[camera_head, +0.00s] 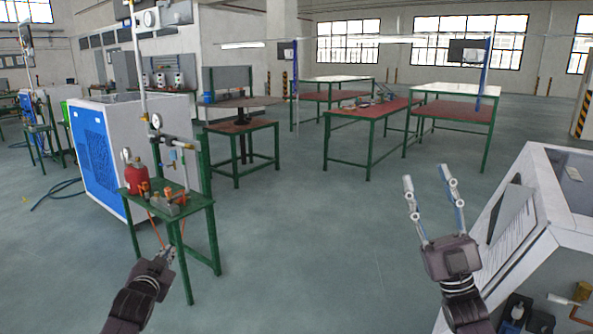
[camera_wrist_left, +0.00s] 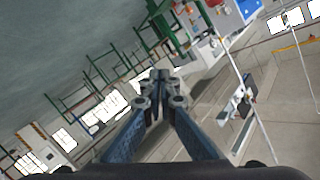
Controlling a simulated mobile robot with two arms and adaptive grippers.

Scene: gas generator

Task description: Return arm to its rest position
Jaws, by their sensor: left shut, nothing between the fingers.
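My left gripper (camera_head: 163,256) is low at the left in the head view, in front of the small green table (camera_head: 192,205). It is shut and empty. In the left wrist view its fingertips (camera_wrist_left: 160,78) meet in the middle, with nothing between them. My right gripper (camera_head: 433,190) is at the right in the head view, pointing up, with its two fingers apart and nothing between them. It is over open floor, left of the white cabinet.
The small green table holds a red bottle (camera_head: 134,175), fittings and a pipe with gauges. A white and blue machine (camera_head: 98,165) stands behind it. A white cabinet (camera_head: 540,195) is close at the right. Workbenches (camera_head: 370,120) stand further back. The middle floor (camera_head: 300,240) is clear.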

